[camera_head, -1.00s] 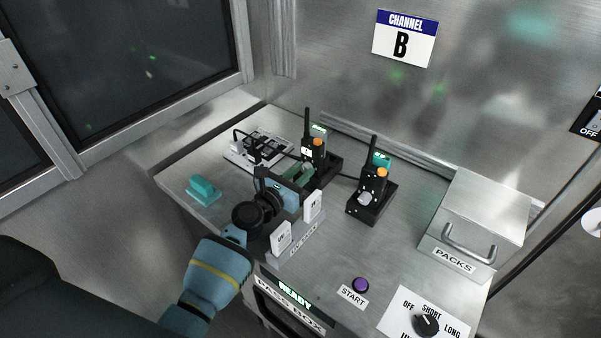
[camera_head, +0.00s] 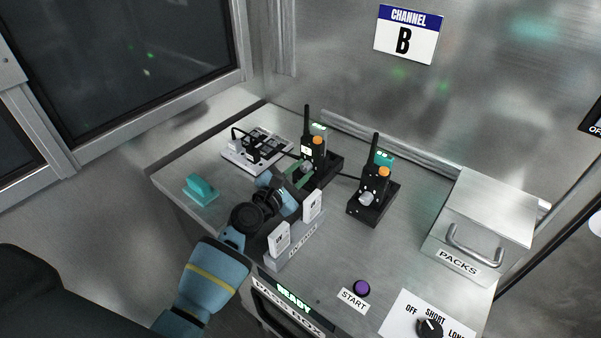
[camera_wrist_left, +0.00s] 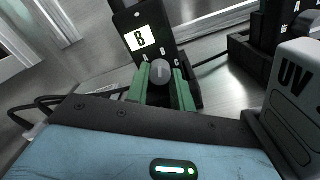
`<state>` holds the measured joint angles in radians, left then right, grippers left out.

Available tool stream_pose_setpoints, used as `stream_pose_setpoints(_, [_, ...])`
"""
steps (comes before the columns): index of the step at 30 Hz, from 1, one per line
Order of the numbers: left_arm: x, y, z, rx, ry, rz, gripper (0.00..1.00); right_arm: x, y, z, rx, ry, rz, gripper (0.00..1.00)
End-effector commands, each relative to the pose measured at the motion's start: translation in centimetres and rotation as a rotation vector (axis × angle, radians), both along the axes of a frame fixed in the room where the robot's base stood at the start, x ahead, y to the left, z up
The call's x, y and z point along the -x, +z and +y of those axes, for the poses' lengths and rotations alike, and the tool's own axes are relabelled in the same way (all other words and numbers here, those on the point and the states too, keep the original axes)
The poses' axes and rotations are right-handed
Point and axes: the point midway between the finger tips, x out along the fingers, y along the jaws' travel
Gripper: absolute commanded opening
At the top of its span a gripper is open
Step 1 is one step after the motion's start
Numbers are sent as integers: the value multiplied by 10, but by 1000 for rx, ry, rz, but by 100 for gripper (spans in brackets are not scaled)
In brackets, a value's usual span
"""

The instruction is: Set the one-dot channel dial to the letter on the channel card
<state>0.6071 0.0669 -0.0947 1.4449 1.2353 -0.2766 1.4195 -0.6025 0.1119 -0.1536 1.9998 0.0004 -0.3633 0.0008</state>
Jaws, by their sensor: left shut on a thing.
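The channel card (camera_head: 407,35) on the back wall reads B. Two black radios stand in docks on the bench, a left one (camera_head: 316,155) and a right one (camera_head: 376,184). My left gripper (camera_head: 301,177) is at the front of the left radio. In the left wrist view its green fingers (camera_wrist_left: 160,85) are shut on a round grey dial (camera_wrist_left: 160,71), one on each side. Small white letters show around the dial, partly hidden. I cannot read the dial's setting or the dot marks for certain. The right radio has its own dial (camera_head: 369,195). My right gripper is not in view.
A UV rack (camera_head: 297,245) with two white packs stands close beside my left gripper. A teal block (camera_head: 201,189) and a grey-white tray (camera_head: 238,158) are at the left. A purple START button (camera_head: 362,288) and a PACKS box (camera_head: 485,219) are at the right.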

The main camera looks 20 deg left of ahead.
Motion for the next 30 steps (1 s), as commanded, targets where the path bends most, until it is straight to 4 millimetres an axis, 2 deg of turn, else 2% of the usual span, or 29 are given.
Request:
stream_pose_setpoints(9, [0, 0, 0, -125, 0, -45, 1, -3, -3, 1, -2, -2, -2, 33])
stream_pose_setpoints(26, [0, 1, 0, -150, 0, -54, 1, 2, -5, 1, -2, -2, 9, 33])
stream_pose_setpoints(27, [0, 1, 0, -150, 0, -54, 27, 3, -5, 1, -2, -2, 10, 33])
stream_pose_setpoints(30, [0, 1, 0, -150, 0, -54, 40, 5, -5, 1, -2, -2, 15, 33])
